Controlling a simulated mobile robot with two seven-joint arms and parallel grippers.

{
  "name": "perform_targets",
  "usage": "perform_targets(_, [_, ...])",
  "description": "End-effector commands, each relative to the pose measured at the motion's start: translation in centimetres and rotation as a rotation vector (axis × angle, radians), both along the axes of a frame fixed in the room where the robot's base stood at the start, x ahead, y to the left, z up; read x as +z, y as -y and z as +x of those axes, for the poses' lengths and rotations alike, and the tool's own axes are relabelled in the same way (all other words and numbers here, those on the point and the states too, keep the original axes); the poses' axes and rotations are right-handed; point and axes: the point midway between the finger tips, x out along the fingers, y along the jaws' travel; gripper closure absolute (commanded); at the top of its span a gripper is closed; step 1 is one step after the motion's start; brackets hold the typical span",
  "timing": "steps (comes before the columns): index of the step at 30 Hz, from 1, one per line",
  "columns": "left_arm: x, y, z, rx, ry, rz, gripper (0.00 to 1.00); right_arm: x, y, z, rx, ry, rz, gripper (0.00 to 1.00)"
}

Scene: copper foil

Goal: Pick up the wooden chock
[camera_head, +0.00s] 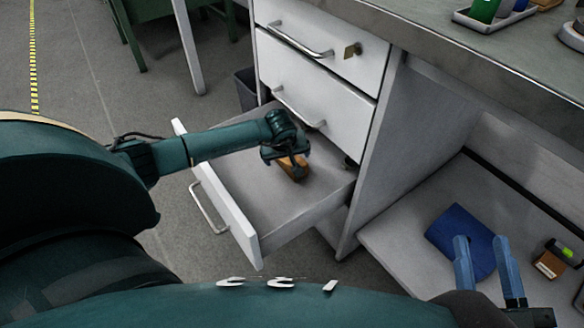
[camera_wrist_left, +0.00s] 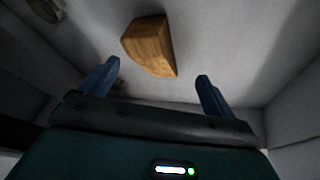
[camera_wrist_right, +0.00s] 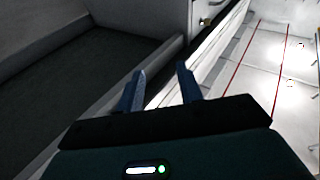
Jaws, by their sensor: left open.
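The wooden chock (camera_head: 296,170) lies in the open bottom drawer, partly covered by my left gripper in the head view. It shows whole in the left wrist view (camera_wrist_left: 150,45), a brown wedge-like block on the pale drawer floor, beyond the fingertips. My left gripper (camera_wrist_left: 155,75) is open and empty, with its blue fingers apart on either side below the chock. In the head view my left gripper (camera_head: 284,156) hangs over the drawer. My right gripper (camera_head: 482,240) has its fingers apart with nothing between them, at the lower right; it also shows in the right wrist view (camera_wrist_right: 161,70).
The drawer (camera_head: 232,212) is pulled out of a white cabinet, with two closed drawers (camera_head: 315,100) above it. A blue object (camera_head: 452,232) and a small box (camera_head: 550,264) lie on the low shelf near my right gripper. A dark bin (camera_head: 246,88) stands behind the drawer.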

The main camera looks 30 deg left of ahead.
Motion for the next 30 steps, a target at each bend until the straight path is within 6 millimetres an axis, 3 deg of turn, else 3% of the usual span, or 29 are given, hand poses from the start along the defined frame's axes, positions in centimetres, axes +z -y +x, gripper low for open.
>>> perform_targets(5, [-0.1, -0.4, 1.2, 0.001, 0.002, -0.002, 0.11, -0.3, -0.1, 0.0, 0.004, -0.002, 0.01, 0.64])
perform_targets(7, [-1.2, -0.6, 1.6, 0.001, -0.003, -0.002, 0.11, -0.5, -0.1, 0.0, 0.009, 0.012, 0.015, 0.64])
perform_targets(9, [-2.4, -0.8, 2.1, 0.003, -0.003, -0.003, 0.11, 1.1, 0.0, 0.6, 0.015, 0.106, 0.007, 0.64])
perform_targets(14, [-4.2, -1.2, 2.9, 0.002, -0.001, -0.002, 0.11, 2.7, 0.2, 1.0, 0.016, 0.228, -0.004, 0.64])
perform_targets(23, [-4.5, -1.3, 3.2, -0.001, 0.0, 0.0, 0.11, 3.5, 0.3, 1.1, 0.015, 0.267, -0.009, 0.64])
perform_targets(30, [-4.5, -1.3, 3.2, 0.0, -0.001, -0.001, 0.28, 3.5, 0.3, 1.1, 0.015, 0.266, -0.01, 0.64])
